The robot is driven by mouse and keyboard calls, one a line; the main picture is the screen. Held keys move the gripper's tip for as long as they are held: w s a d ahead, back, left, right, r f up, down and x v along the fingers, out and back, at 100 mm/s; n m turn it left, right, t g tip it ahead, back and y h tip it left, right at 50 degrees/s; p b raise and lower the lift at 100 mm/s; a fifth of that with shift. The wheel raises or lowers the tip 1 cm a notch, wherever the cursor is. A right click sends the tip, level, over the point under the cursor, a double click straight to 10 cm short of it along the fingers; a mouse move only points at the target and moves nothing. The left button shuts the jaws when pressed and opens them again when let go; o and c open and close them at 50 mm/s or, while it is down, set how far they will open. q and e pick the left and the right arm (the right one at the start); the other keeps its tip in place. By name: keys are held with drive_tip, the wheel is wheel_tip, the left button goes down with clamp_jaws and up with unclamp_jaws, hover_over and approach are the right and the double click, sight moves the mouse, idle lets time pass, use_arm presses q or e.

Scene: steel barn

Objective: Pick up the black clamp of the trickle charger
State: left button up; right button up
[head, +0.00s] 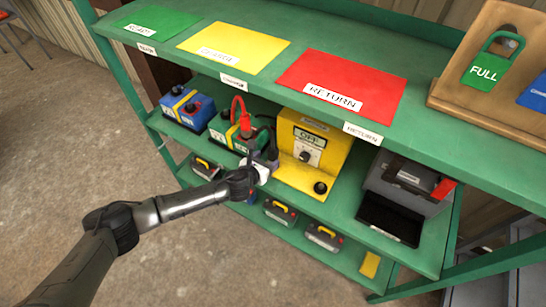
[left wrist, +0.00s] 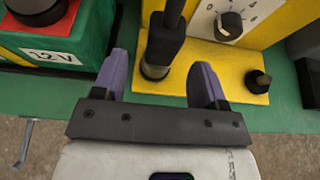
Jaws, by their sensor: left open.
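The yellow trickle charger (head: 315,145) stands on the middle shelf, its dial and yellow base plate (left wrist: 255,90) also showing in the left wrist view. The black clamp (left wrist: 165,45) stands upright at the charger's base plate, with a metal-coloured lower end. My left gripper (left wrist: 160,62) is open, with one purple finger on each side of the clamp; I cannot tell if either touches it. In the head view my left gripper (head: 262,163) is in front of the charger's left side, mostly hiding the black clamp. A red clamp (head: 244,124) is at the green battery. My right gripper is out of view.
A green 12 V battery (head: 222,132) stands left of the charger, a blue battery (head: 187,107) further left. The top shelf with green, yellow and red mats (head: 340,80) overhangs. A grey case (head: 408,185) stands right. Small batteries (head: 323,237) line the lower shelf.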

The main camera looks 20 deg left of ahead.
sight(271, 157)
use_arm(q)
drive_tip(key=b+x, duration=0.2)
drive_tip(key=x, duration=0.2)
drive_tip(key=shift+d+f, duration=0.1)
drive_tip(key=shift+w+f, duration=0.1)
drive_tip(key=shift+w, duration=0.4)
drive_tip(key=c, duration=1.2)
